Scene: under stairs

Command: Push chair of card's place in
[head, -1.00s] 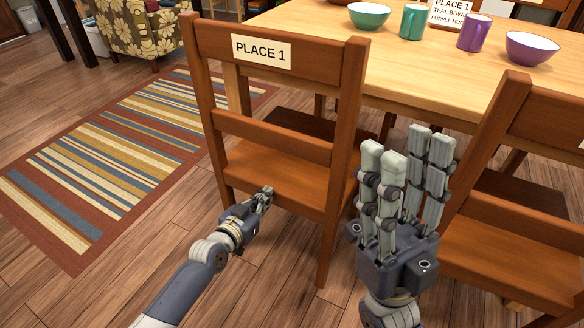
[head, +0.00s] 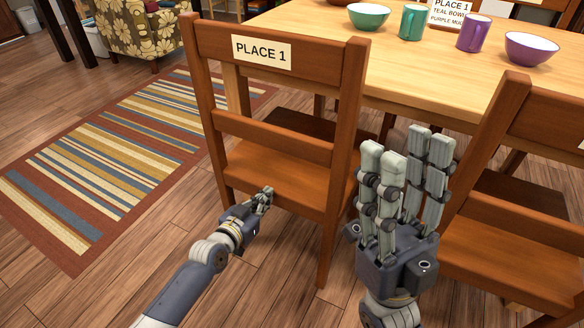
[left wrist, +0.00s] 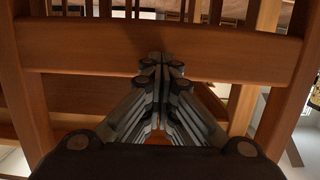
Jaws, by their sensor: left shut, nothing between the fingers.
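The wooden chair labelled PLACE 1 (head: 262,50) stands upright at the table's near side, its back toward me. The card (head: 452,12) on the table reads PLACE 1, teal bowl, and a purple item. My right gripper (head: 402,142) is open and empty, raised between the two chairs.
A second wooden chair (head: 540,205) stands at the right. The wooden table (head: 440,72) holds a teal bowl (head: 369,15), a teal mug (head: 413,22), a purple mug (head: 474,33) and a purple bowl (head: 531,48). A striped rug (head: 110,160) lies on open floor at the left.

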